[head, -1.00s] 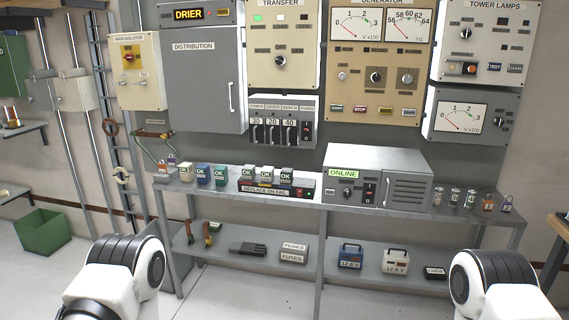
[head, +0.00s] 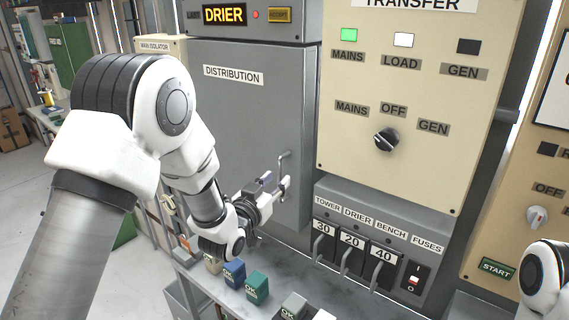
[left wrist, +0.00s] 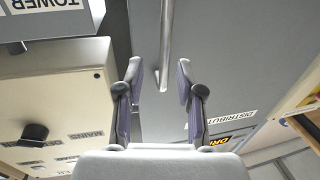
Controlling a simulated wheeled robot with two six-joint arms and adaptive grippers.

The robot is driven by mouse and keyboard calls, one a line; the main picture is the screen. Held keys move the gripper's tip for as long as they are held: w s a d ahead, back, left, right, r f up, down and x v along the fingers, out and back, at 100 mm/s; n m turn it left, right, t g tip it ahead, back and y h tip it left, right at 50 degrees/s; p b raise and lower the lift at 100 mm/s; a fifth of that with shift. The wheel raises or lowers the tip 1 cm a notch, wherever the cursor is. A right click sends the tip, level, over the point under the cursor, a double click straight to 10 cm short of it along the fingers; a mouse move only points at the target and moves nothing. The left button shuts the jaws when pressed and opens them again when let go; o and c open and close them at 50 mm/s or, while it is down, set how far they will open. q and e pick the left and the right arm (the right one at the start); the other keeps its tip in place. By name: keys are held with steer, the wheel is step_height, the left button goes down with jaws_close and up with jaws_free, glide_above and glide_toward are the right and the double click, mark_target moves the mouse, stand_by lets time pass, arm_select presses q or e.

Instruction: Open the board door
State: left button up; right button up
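The grey board door (head: 245,115) labelled DISTRIBUTION looks shut, below the DRIER sign. Its upright metal handle (head: 285,160) is at the door's right edge, and the handle (left wrist: 165,40) also shows in the left wrist view. My left gripper (head: 278,183) is at the lower part of the handle. In the left wrist view its two fingers (left wrist: 160,75) are spread, with the handle's end showing between them and a gap on both sides. I cannot tell how deep the handle sits between the fingers. My right gripper is out of view.
The beige transfer panel (head: 410,90) and the fuse box (head: 375,235) stand just right of the door. Below is a grey shelf (head: 225,300) with small OK-marked blocks, including a green one (head: 257,287). The main isolator box (head: 163,45) is partly hidden by my left arm.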

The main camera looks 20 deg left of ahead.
mark_target(278, 175)
arm_select(q)
steer(key=shift+w+d+r+p, duration=0.3)
steer(key=shift+w+r+p, duration=0.3)
steer(key=shift+w, duration=0.3)
steer(key=shift+w+a+f, duration=0.25)
steer(key=shift+w+f, duration=0.05)
steer(key=shift+w, duration=0.25)
steer(key=shift+w+a+f, duration=0.25)
steer(key=shift+w, duration=0.25)
steer(key=shift+w+d+f, duration=0.1)
steer(key=shift+w+d, duration=0.05)
steer(key=shift+w, duration=0.05)
steer(key=shift+d, duration=0.2)
steer(key=c, duration=0.5)
steer(key=shift+s, duration=0.15)
jaws_close()
steer(key=shift+s+a+r, duration=0.1)
steer(key=shift+a+r, duration=0.1)
steer(key=shift+a, duration=0.05)
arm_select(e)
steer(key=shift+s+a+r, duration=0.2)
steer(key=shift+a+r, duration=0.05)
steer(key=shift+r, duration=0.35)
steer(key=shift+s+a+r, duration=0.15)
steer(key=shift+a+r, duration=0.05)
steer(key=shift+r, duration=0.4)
arm_select(q)
steer(key=shift+d, duration=0.1)
